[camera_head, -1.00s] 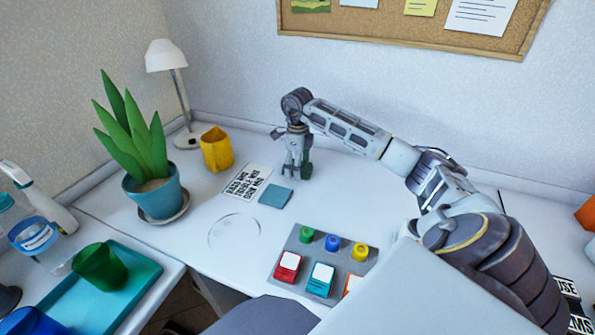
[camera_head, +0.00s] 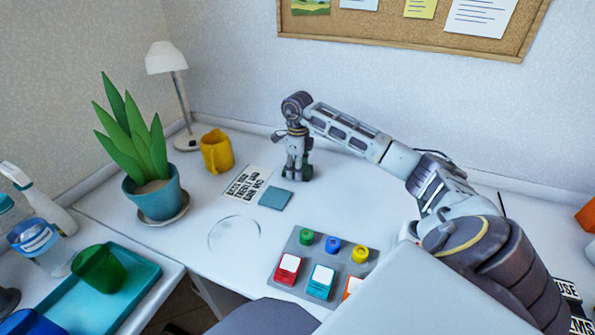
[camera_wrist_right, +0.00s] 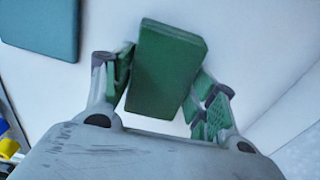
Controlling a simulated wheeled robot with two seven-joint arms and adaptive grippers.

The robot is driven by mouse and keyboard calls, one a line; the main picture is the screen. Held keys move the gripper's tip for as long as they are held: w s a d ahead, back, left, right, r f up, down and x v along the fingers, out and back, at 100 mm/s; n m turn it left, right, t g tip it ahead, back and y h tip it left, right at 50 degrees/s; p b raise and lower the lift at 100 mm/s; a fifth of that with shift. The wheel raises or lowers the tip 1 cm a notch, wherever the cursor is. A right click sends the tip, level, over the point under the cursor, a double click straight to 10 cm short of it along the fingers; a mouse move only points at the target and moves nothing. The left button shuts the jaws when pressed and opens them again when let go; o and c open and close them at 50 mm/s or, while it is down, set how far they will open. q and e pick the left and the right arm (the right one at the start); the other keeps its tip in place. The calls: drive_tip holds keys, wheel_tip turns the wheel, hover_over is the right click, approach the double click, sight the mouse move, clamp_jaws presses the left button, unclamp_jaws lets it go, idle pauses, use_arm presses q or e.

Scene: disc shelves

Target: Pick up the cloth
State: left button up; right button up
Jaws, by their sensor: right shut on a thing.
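A flat teal square (camera_head: 275,198), which may be the cloth, lies on the white desk; its corner also shows at the upper left of the right wrist view (camera_wrist_right: 42,28). My right gripper (camera_head: 297,177) is low over the desk, just behind and right of that square and apart from it. In the wrist view the right gripper (camera_wrist_right: 165,88) has its green-padded fingers on either side of a thick dark-green block (camera_wrist_right: 166,68) and is shut on it. I cannot tell whether this block is a folded cloth. My left gripper is out of view.
A clear disc (camera_head: 234,233) and a grey button panel (camera_head: 313,240) are nearer. A teal tray (camera_head: 140,268) holds a green cup (camera_head: 99,269).

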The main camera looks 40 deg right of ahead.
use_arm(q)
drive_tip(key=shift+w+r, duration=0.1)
use_arm(e)
drive_tip(key=shift+r, duration=0.1)
drive_tip(key=shift+r, duration=0.5)
wheel_tip(320, 180, up, 8)
drive_tip(key=shift+f+p, duration=0.1)
drive_tip(key=shift+p, duration=1)
drive_tip(key=shift+r, duration=0.5)
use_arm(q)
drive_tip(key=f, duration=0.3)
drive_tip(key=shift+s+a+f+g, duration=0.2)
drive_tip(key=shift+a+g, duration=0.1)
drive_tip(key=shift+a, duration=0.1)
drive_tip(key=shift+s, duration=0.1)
